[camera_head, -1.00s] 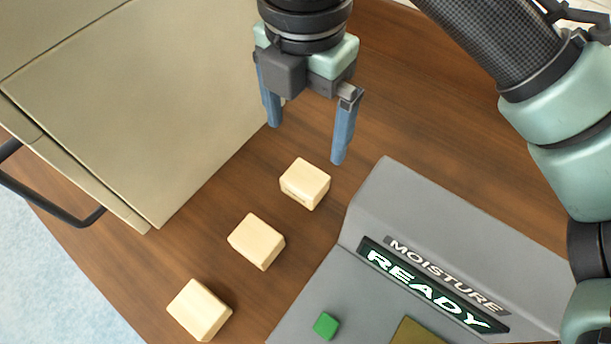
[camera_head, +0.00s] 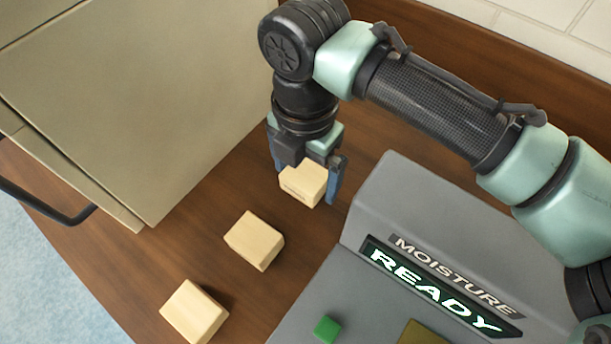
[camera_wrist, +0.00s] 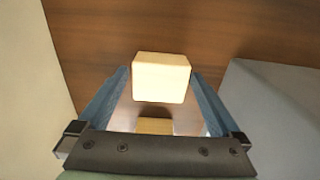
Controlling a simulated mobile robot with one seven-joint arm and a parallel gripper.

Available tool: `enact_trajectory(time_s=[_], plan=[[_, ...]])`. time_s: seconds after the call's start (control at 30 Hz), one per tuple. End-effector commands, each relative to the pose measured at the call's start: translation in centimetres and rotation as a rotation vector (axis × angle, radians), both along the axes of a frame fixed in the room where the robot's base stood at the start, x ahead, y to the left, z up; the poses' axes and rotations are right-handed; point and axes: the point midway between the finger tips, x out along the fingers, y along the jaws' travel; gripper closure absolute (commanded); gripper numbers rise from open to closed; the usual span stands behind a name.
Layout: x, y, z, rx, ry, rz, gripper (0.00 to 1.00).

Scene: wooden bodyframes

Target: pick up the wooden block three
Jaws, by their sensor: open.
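Three pale wooden blocks lie in a slanting row on the brown table; I see no numbers on them. The farthest block (camera_head: 303,184) is at my gripper (camera_head: 305,185), which has its blue fingers down on either side of it. In the wrist view this block (camera_wrist: 161,78) sits between and just beyond the fingertips of my gripper (camera_wrist: 163,80), with gaps at both sides. My gripper is open and holds nothing. The middle block (camera_head: 254,241) and the nearest block (camera_head: 194,312) stand apart, toward the lower left.
A grey device (camera_head: 372,207) with a "MOISTURE READY" display (camera_head: 430,285) and a green button (camera_head: 327,329) stands close on the right. A large beige cabinet (camera_head: 130,110) stands on the left.

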Motion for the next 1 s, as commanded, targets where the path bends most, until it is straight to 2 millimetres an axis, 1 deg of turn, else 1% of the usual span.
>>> enact_trajectory(time_s=[0.07, 0.27, 0.3, 0.37, 0.4, 0.73, 0.93, 1.0], plan=[[0.0, -0.01, -0.48, 0.0, 0.0, 0.0, 0.0], [0.02, 0.0, -0.5, 0.001, -0.001, -0.001, 0.0], [0.02, 0.0, -0.5, 0.001, -0.001, -0.001, 0.04], [0.02, 0.0, -0.49, 0.001, -0.001, -0.001, 0.14], [0.02, 0.0, -0.48, 0.001, -0.001, -0.001, 0.22], [0.01, 0.0, -0.46, 0.001, -0.001, -0.001, 0.8], [0.02, 0.0, -0.4, 0.0, -0.001, -0.001, 0.81], [0.04, 0.0, -0.06, 0.0, -0.001, -0.001, 0.81]])
